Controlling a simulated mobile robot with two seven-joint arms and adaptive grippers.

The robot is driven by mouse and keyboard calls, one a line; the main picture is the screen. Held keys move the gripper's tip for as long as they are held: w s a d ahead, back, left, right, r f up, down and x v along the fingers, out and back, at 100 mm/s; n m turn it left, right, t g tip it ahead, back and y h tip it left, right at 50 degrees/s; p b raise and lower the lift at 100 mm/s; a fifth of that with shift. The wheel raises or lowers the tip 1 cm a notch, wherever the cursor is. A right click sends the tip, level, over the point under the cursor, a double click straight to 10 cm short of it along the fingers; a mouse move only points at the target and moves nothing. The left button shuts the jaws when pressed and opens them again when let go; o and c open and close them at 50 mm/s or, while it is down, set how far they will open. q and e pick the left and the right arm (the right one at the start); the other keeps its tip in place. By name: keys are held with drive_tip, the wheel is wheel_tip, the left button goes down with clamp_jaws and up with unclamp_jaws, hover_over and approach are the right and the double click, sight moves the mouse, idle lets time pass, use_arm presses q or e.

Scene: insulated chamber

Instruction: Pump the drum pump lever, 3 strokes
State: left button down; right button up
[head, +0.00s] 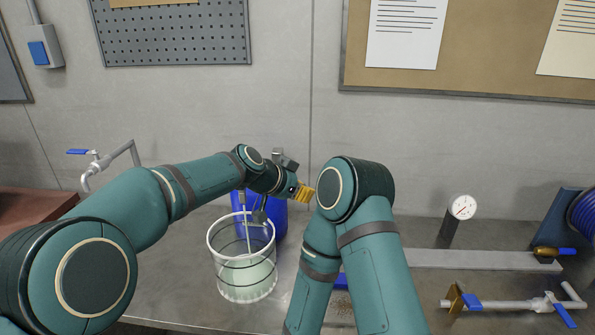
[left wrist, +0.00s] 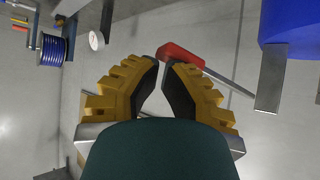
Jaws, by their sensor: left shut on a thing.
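The blue drum (head: 280,218) stands on the bench behind my left forearm, partly hidden. Its side also shows at the upper right of the left wrist view (left wrist: 290,22). The pump lever has a red grip (left wrist: 182,54) and a grey metal rod (left wrist: 229,82). The lever cannot be made out in the head view. My left gripper (head: 306,194), with yellow fingers, is beside the drum at its upper right. In the left wrist view its fingertips (left wrist: 162,64) are closed around the red grip's end. My right gripper is not in view; only my right arm shows.
A clear ringed container (head: 230,283) with pale liquid stands in front of the drum. A pressure gauge (head: 462,207), a pipe with blue valve handles (head: 505,304) and a blue hose reel (head: 583,215) are at right. A wall pipe with a blue tap (head: 95,162) is at left.

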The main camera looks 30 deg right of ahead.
use_arm(q)
drive_tip(key=shift+f, duration=0.45)
drive_tip(key=shift+r, duration=0.25)
drive_tip(key=shift+d+r+p, duration=0.1)
drive_tip(key=shift+r+p, duration=2.5)
drive_tip(key=shift+r, duration=1.15)
